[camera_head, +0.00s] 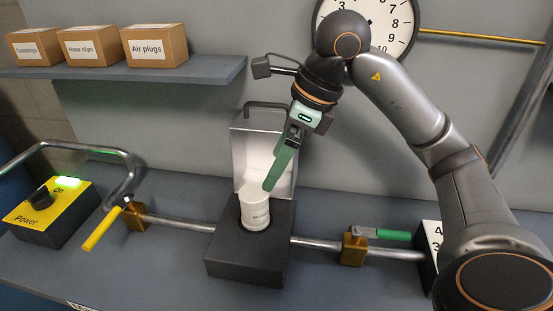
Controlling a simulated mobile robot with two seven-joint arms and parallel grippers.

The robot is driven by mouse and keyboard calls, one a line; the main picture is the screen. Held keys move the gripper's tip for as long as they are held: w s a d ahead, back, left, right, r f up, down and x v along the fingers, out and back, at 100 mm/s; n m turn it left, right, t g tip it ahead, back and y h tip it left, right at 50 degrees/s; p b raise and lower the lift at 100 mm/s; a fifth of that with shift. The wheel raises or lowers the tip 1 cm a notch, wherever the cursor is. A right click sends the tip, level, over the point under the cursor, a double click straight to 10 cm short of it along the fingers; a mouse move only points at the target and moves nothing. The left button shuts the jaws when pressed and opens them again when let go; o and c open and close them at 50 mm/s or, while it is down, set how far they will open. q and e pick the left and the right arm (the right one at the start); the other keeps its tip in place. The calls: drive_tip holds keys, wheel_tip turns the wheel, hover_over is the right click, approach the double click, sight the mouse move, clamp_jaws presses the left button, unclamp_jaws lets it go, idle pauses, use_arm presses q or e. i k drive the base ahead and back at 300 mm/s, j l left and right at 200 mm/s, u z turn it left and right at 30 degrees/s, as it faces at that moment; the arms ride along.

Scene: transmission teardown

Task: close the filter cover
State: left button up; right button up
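The filter cover (243,143) is a grey box with a pale inside, standing open and upright behind the black filter base (245,268). A dark handle (268,105) sticks up at its top. A white cylindrical filter (254,206) stands in the base. My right gripper (268,187), with green fingers, points down in front of the open cover, its tips just above and beside the filter's top right in the picture. The fingers overlap, so any gap is hidden, and I cannot tell whether they touch anything. My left gripper is out of view.
A pipe (180,222) runs through the base. A yellow-handled valve (102,229) is on the left, a green-handled valve (394,235) on the right. A yellow power box (50,210) shows a green light. A shelf (215,72) holds boxes at upper left.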

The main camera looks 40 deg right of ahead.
sight(255, 134)
drive_tip(key=k+j, duration=0.8)
drive_tip(key=i+j, duration=0.15)
drive_tip(key=j, duration=0.15)
